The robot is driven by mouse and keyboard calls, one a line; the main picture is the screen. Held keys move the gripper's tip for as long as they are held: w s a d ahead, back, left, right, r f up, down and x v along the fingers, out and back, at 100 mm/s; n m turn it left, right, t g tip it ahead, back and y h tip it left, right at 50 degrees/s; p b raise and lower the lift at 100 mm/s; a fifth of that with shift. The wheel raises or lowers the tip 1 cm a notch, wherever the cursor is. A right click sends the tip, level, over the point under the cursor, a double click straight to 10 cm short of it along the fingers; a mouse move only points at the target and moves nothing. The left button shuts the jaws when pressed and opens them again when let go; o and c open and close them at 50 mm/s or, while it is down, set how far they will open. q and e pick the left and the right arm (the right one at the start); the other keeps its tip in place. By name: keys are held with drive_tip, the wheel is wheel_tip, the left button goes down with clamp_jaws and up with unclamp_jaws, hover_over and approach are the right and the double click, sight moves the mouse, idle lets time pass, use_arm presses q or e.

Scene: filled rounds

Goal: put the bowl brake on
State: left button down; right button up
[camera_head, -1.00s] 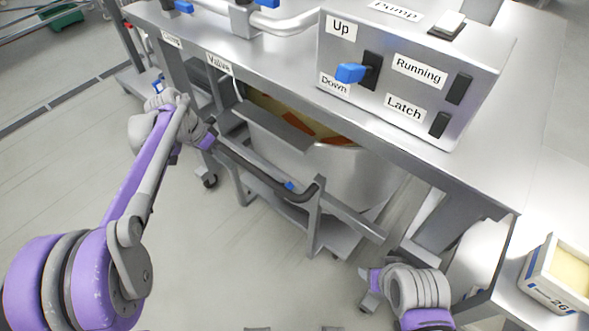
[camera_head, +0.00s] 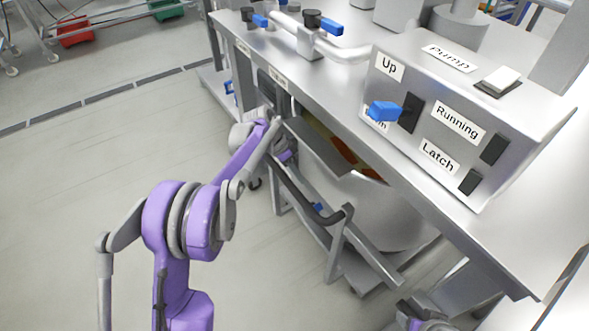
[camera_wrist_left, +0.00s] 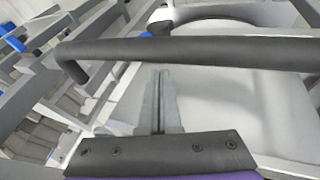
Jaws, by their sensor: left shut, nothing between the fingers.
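The steel bowl (camera_head: 385,215) stands on a grey wheeled frame (camera_head: 335,255) under the bench, with orange and yellowish contents partly showing. A black handle bar (camera_head: 310,208) runs along the frame's near side. My left gripper (camera_head: 288,155) is at the bar's far left end. In the left wrist view its fingers (camera_wrist_left: 163,75) are shut and empty, their tips at the lower edge of the bar (camera_wrist_left: 200,52); contact is unclear. My right gripper is mostly cut off at the bottom edge.
The steel bench (camera_head: 340,95) overhangs the bowl. On it stands a control box (camera_head: 450,120) with a blue Up/Down lever (camera_head: 384,111). A pipe with blue-handled valves (camera_head: 315,40) is behind. Open floor (camera_head: 90,200) lies left. Red (camera_head: 75,32) and green bins stand far back.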

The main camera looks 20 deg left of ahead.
sight(320, 208)
use_arm(q)
drive_tip(key=shift+s+d+f, duration=0.35)
drive_tip(key=shift+d+f, duration=0.45)
drive_tip(key=shift+f, duration=0.1)
drive_tip(key=shift+s+d+f, duration=0.3)
drive_tip(key=shift+d+f, duration=0.45)
drive_tip(key=shift+f, duration=0.1)
drive_tip(key=shift+s+d+f, duration=0.35)
drive_tip(key=shift+d+f, duration=0.45)
drive_tip(key=shift+f, duration=0.1)
drive_tip(key=shift+s+d+t+y, duration=0.3)
drive_tip(key=shift+d+t+y, duration=0.1)
drive_tip(key=shift+y, duration=0.1)
drive_tip(key=shift+s+d, duration=0.15)
drive_tip(key=shift+s, duration=0.05)
drive_tip(key=shift+s+d+f+m+t+y+b, duration=0.1)
drive_tip(key=shift+s+d+m+t+y+b, duration=0.25)
drive_tip(key=shift+d+t+y, duration=0.35)
drive_tip(key=shift+s+d+f+t+y, duration=0.3)
drive_tip(key=shift+s+y, duration=0.1)
drive_tip(key=shift+y, duration=0.3)
drive_tip(key=shift+s+d+f+b, duration=0.2)
drive_tip(key=shift+d+b, duration=0.1)
drive_tip(key=shift+b, duration=0.1)
drive_tip(key=shift+r, duration=0.1)
